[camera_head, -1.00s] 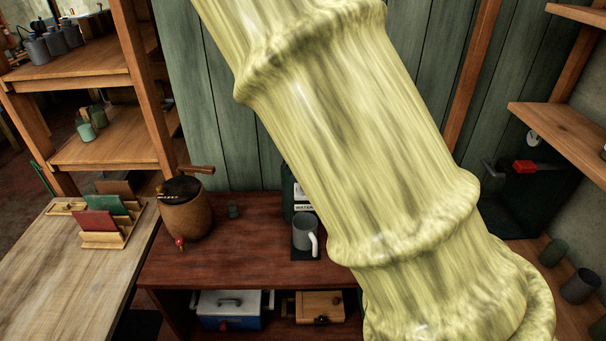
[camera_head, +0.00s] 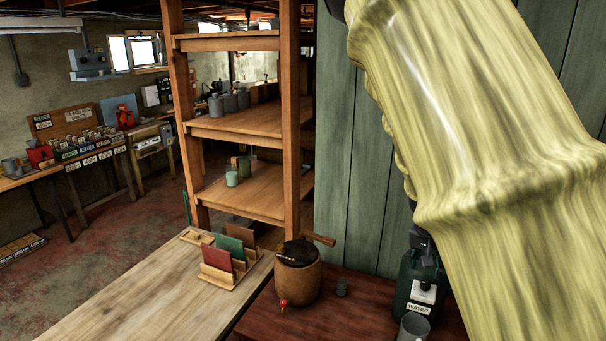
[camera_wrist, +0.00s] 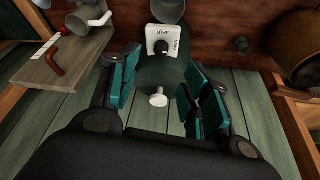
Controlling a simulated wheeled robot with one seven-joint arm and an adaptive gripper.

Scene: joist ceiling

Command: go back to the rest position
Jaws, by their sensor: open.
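My gripper (camera_wrist: 160,88) is open in the wrist view, its teal-padded fingers spread to the left and right. In the head view, the same container (camera_head: 420,278), labelled WATER, stands on the dark red bench (camera_head: 362,308), partly hidden by my pale yellow arm. The arm covers most of the right side there and hides most or all of the gripper.
A grey mug (camera_head: 413,328) stands before the container. A pale wooden table (camera_head: 150,290) holds a card rack (camera_head: 228,270). Shelves (camera_head: 255,125) rise behind; open floor lies left.

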